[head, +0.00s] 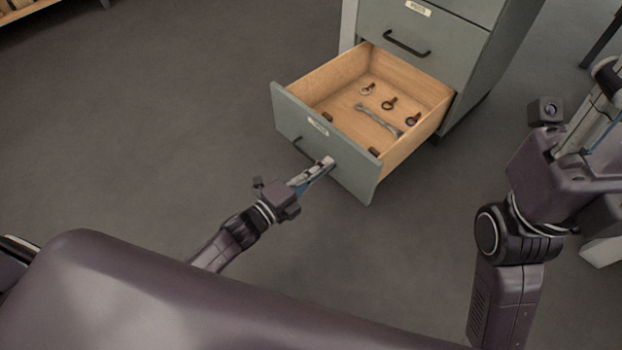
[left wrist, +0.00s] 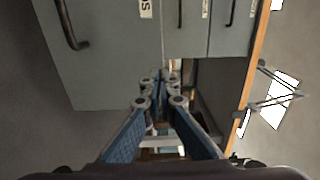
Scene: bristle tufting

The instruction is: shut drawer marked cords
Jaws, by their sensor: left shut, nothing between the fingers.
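One drawer (head: 349,178) of a grey-green cabinet stands pulled out, with a wooden inside, a dark bar handle (head: 305,147) and a small label (head: 318,127) on its front. The label is too small to read in the head view; in the left wrist view the label (left wrist: 146,8) is cut off, showing an S. My left gripper (head: 328,162) is shut and empty, its tips at the drawer front, right of the handle; contact is unclear. Its tips also show in the left wrist view (left wrist: 160,78). My right gripper (head: 603,110) is at the right edge, partly cut off.
The drawer holds several small ring-ended pieces, a wrench-like metal tool (head: 379,119) and small dark items. Above it, another drawer (head: 440,45) with a handle is shut. Grey floor (head: 150,120) lies open to the left. A wooden shelf (head: 22,12) stands at the top left.

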